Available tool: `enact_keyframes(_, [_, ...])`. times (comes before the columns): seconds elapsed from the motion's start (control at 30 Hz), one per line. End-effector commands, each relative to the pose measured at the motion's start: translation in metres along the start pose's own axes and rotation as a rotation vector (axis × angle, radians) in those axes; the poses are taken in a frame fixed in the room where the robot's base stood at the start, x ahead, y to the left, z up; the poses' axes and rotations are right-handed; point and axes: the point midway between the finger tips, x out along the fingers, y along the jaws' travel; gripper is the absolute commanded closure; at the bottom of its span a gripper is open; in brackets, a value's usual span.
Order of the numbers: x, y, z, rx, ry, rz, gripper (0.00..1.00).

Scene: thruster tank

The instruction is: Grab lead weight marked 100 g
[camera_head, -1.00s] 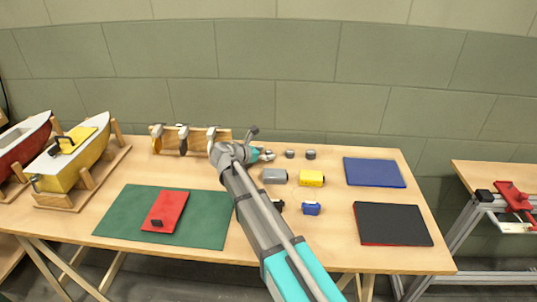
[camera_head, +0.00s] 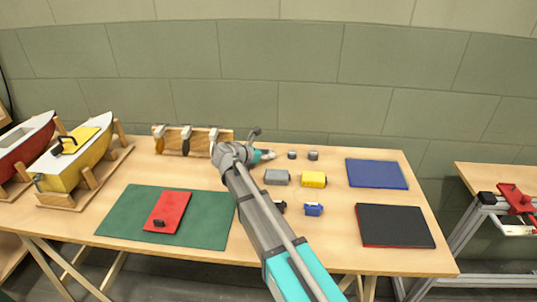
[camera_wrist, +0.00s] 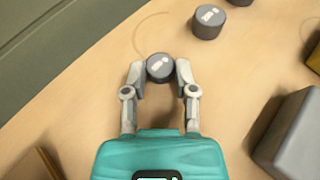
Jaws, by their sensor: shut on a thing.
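My gripper (camera_wrist: 160,70) is shut on a small round dark grey weight (camera_wrist: 160,67) with a pale mark on its top. The two fingers press on its left and right sides. The mark is too blurred to read as a figure. I cannot tell whether the weight still touches the table. Two similar grey weights stand apart from it, a nearer one (camera_wrist: 208,21) and one cut by the top edge (camera_wrist: 240,2). In the head view my gripper (camera_head: 268,155) is at the back of the table, left of the two free weights (camera_head: 291,155) (camera_head: 313,156).
A grey block (camera_head: 277,177), a yellow block (camera_head: 313,179) and a blue item (camera_head: 313,209) lie nearer the front. A wooden rack (camera_head: 172,142) stands left of my gripper. Blue (camera_head: 377,174) and black (camera_head: 394,225) panels lie to the right. Bare tabletop surrounds the weights.

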Motion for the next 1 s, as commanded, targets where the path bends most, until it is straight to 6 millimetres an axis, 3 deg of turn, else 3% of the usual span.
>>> enact_keyframes(0.53, [-0.014, 0.001, 0.033, 0.0, -0.001, 0.001, 1.0])
enact_keyframes(1.0, [-0.077, -0.011, 0.067, 0.0, 0.0, 0.002, 1.0])
